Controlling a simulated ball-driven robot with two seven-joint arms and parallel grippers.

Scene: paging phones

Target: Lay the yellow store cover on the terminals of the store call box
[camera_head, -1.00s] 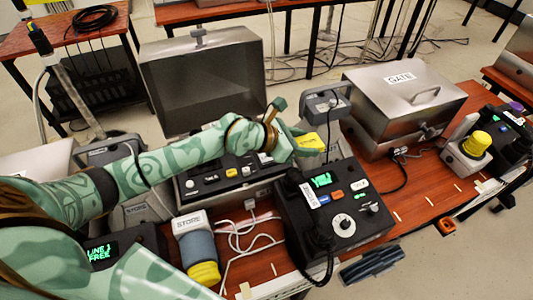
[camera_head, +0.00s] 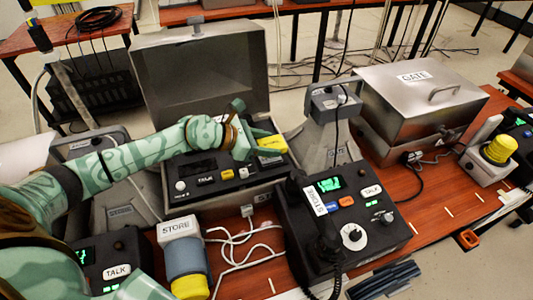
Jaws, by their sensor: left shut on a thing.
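My left gripper (camera_head: 256,140) is shut on the yellow store cover (camera_head: 271,147), a small yellow block with faint lettering. The gripper holds it over the right end of the dark panel of the open metal call box (camera_head: 200,66). Its lid stands up at the back, and a row of knobs and buttons (camera_head: 228,174) shows along the panel's front. The gripper and cover hide that end of the panel, so I cannot tell whether the cover touches it. The terminals are not clearly seen. My right gripper is not in view.
A black phone console (camera_head: 346,232) marked STORE stands to the right. A white-topped STORE unit (camera_head: 180,230) stands in front, beside loose white cables (camera_head: 238,242). A shut GATE box (camera_head: 420,85) and a yellow-topped unit (camera_head: 499,148) stand farther right. Bare wooden table (camera_head: 430,218) shows between them.

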